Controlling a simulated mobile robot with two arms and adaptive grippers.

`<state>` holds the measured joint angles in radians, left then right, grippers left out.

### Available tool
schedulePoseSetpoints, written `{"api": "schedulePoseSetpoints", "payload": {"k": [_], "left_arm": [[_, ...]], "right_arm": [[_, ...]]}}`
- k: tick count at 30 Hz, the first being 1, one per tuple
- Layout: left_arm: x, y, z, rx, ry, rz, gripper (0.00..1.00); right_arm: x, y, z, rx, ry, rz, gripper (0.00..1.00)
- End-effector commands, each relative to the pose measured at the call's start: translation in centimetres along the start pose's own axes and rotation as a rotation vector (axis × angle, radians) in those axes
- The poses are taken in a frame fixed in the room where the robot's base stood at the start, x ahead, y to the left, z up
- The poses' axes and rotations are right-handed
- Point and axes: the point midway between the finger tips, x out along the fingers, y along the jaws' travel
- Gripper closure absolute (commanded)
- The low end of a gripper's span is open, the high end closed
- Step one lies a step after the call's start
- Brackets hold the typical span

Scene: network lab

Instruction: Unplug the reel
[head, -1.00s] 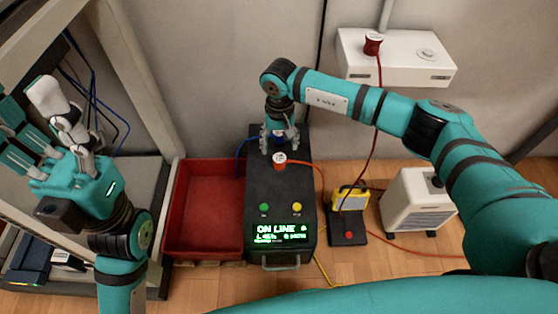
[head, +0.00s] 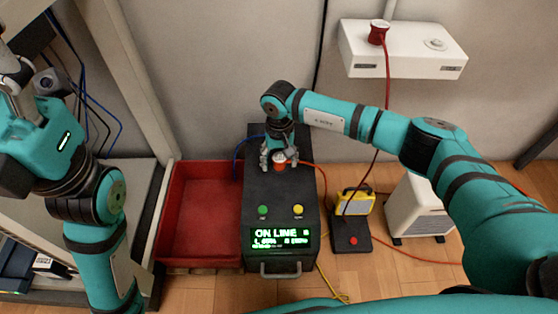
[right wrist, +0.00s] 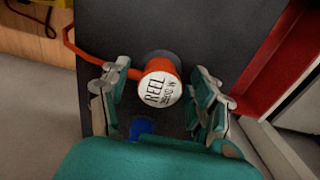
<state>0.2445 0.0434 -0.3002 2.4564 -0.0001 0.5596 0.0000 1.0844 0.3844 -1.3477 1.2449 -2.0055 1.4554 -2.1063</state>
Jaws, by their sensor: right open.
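The reel plug (head: 280,168) is orange with a white cap. It stands in the top of the black power unit (head: 281,189), whose screen reads ON LINE. In the right wrist view the cap of the plug (right wrist: 160,92) reads REEL 2500 W, and an orange cable leaves it to the left. My right gripper (head: 279,160) is over the unit at the plug. Its fingers are open, one on each side of the plug, with gaps visible in the right wrist view. My left gripper (head: 22,88) is at the left edge, its fingers partly out of view.
A blue plug (right wrist: 140,128) is close to the reel plug. A red tray (head: 200,212) stands left of the unit. A yellow lamp (head: 354,201) and a white heater (head: 413,212) stand right. A white wall box (head: 400,52) holds a red plug (head: 378,32).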

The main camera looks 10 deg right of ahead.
Motion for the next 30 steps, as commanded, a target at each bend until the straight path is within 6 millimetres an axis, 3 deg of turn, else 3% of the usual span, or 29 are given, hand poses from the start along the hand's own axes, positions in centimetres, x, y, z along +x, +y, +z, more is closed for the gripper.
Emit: {"api": "schedulePoseSetpoints", "payload": {"k": [30], "left_arm": [[0.01, 0.10, -0.16, 0.001, 0.011, 0.005, 0.44]], "right_arm": [[0.04, 0.02, -0.05, 0.000, 0.002, 0.001, 0.38]]}}
